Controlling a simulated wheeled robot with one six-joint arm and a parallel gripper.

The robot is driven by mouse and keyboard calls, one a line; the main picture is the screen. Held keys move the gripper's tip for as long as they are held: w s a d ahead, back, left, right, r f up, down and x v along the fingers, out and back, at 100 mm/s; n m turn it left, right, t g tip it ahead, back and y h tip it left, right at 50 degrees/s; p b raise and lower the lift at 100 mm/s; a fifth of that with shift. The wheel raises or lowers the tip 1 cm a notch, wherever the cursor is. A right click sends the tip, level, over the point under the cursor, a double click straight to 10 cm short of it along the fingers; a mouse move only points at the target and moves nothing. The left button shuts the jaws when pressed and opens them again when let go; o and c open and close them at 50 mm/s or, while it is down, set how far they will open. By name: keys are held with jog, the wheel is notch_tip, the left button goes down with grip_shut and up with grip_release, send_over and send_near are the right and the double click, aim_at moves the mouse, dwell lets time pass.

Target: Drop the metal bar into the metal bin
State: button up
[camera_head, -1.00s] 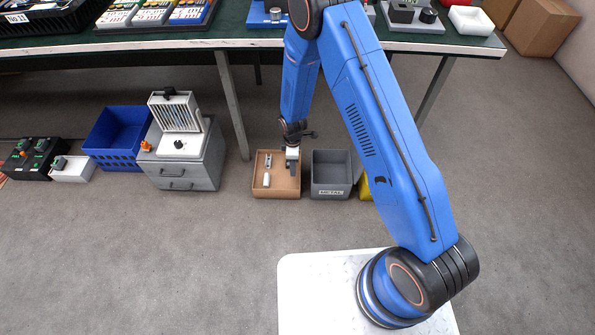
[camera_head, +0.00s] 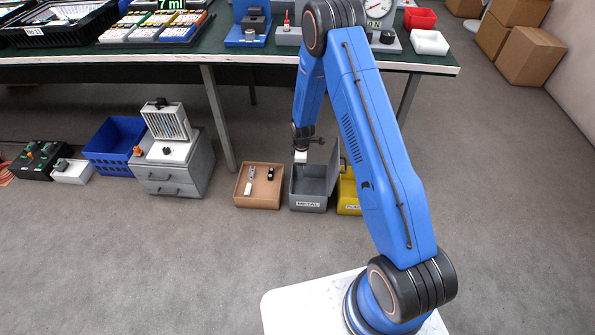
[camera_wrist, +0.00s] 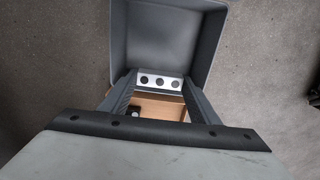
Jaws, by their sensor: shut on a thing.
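The metal bar (camera_wrist: 160,82), pale with several dark holes, lies between the two fingers of my gripper (camera_wrist: 160,86) in the wrist view. My gripper is shut on it. In the head view, my gripper (camera_head: 300,160) is above the rear part of the metal bin (camera_head: 308,205), a grey open box with a METAL label. The grey bin also fills the top of the wrist view (camera_wrist: 165,45), and its inside looks empty there. The bar is hard to make out in the head view. Its height above the bin is unclear.
A brown tray (camera_head: 258,206) with a few small parts stands left of the bin. A yellow bin (camera_head: 348,192) stands to its right, partly behind my arm. A grey drawer cabinet (camera_head: 170,180) and blue crate (camera_head: 115,150) are further left. Floor in front is clear.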

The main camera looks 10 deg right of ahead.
jog(key=shift+f, duration=6.55)
jog(key=o, duration=1.2)
jog(key=shift+r, duration=0.1)
jog(key=shift+r, duration=6.35)
